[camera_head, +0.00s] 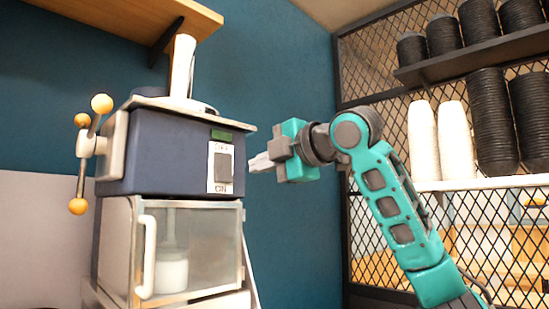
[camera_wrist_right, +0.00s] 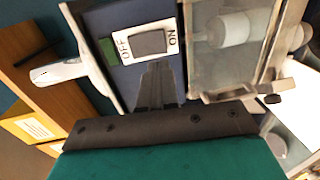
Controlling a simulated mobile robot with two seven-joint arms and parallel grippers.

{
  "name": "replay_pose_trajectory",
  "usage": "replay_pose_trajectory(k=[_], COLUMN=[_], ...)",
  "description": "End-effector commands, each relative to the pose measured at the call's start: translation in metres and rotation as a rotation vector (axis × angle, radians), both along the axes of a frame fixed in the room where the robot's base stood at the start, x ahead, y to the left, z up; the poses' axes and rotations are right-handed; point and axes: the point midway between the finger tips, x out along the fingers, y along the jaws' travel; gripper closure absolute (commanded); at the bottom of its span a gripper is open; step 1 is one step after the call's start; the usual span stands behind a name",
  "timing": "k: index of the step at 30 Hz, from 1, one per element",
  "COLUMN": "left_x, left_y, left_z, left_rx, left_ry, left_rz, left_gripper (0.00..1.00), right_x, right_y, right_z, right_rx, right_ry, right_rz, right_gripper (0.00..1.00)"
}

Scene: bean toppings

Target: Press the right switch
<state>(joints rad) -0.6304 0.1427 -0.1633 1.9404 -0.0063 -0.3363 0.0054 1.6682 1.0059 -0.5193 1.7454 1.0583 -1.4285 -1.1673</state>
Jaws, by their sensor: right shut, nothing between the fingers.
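The switch (camera_head: 223,167) is a dark rocker on a white plate marked OFF at the top and ON at the bottom. It is on the right part of the blue machine's (camera_head: 150,155) front, with a green label above it. My right gripper (camera_head: 254,164) is shut and empty, just right of the switch in the head view. In the right wrist view the switch (camera_wrist_right: 150,42) lies just beyond the shut fingers (camera_wrist_right: 158,75). I cannot tell whether the fingertips touch the plate. My left gripper is not in view.
Below the switch is a glass-doored compartment (camera_head: 200,245) with a white handle (camera_head: 148,258) and a white container (camera_head: 171,270) inside. A lever with wooden balls (camera_head: 102,104) is on the machine's left. Shelves with stacked cups (camera_head: 490,120) stand at right behind my right arm.

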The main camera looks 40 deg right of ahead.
Motion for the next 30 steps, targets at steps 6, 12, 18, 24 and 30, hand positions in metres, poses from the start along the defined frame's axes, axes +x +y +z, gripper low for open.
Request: replay_pose_trajectory(k=[6,12,18,24,30], left_x=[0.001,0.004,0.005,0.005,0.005], left_y=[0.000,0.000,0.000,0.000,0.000], left_z=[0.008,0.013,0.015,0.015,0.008], left_rx=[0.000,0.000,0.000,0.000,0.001], left_ry=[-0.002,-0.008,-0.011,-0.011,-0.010], left_rz=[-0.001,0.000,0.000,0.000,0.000], left_gripper=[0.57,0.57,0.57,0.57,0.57], right_x=[0.046,0.073,0.082,0.082,0.084], right_y=[0.004,0.006,0.006,0.006,0.006], right_z=[-0.006,-0.010,-0.012,-0.012,-0.016], right_rx=[0.001,0.001,0.001,0.001,0.003], right_ry=[0.003,0.002,0.000,0.000,-0.025], right_rz=[0.001,0.000,0.000,0.000,-0.001], right_gripper=[1.00,1.00,1.00,1.00,1.00])
